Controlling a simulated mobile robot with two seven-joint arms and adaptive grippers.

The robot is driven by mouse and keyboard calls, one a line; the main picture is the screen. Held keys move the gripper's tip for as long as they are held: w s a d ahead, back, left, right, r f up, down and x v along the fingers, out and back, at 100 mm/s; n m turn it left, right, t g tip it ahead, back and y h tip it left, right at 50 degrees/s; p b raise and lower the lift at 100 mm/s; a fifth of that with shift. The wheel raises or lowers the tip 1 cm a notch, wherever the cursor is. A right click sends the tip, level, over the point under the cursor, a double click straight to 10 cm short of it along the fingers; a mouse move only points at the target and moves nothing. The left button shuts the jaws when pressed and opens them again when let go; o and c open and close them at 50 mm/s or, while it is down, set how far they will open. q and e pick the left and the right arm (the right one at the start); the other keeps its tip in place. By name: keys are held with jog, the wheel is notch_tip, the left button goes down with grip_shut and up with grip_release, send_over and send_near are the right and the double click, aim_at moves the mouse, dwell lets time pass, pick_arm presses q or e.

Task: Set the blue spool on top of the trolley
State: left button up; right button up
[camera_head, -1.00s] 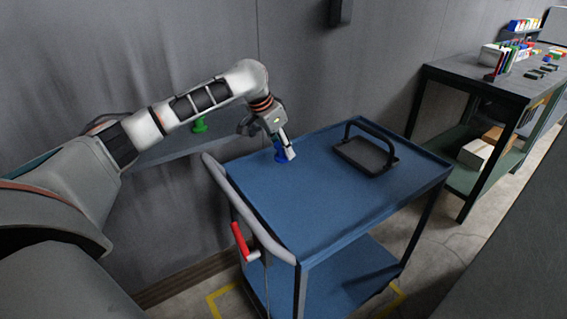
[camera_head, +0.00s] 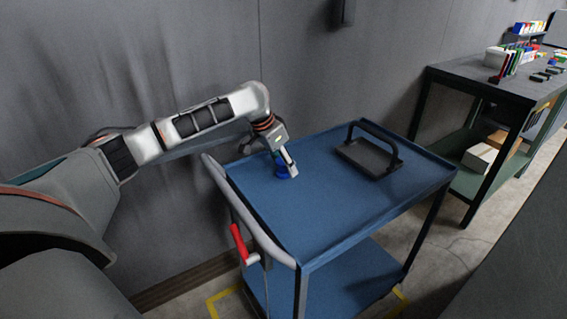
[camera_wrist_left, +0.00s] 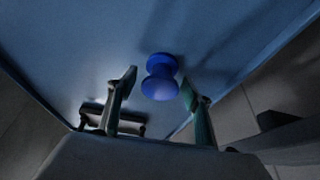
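The blue spool (camera_head: 281,173) is at the trolley's far left part, and looks to be standing upright on its top. The trolley (camera_head: 318,205) has a blue top deck with a raised rim. My left gripper (camera_head: 291,168) is low over the deck, partly in front of the spool. In the left wrist view the spool (camera_wrist_left: 160,77) is between the two spread fingertips, with a narrow gap on each side. The left gripper is open. My right gripper is not in view.
A black tray with a raised handle (camera_head: 369,155) sits on the deck's far right part. The trolley's grey push bar (camera_head: 247,218) and a red lever (camera_head: 239,243) are at its left end. A dark workbench (camera_head: 490,86) stands at right. The deck's near part is clear.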

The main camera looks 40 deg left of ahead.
aim_at(276, 163)
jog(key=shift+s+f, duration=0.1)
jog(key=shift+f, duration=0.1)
pick_arm(q)
jog(key=p+v, duration=0.1)
jog(key=v, duration=0.2)
jog(key=p+v, duration=0.1)
jog(key=v, duration=0.3)
jog(key=shift+w+r, duration=0.1)
jog(key=shift+r, duration=0.25)
jog(key=p+v, duration=0.2)
jog(key=v, duration=0.2)
jog(key=shift+s+a+r, duration=0.1)
jog(key=shift+s+r, duration=0.15)
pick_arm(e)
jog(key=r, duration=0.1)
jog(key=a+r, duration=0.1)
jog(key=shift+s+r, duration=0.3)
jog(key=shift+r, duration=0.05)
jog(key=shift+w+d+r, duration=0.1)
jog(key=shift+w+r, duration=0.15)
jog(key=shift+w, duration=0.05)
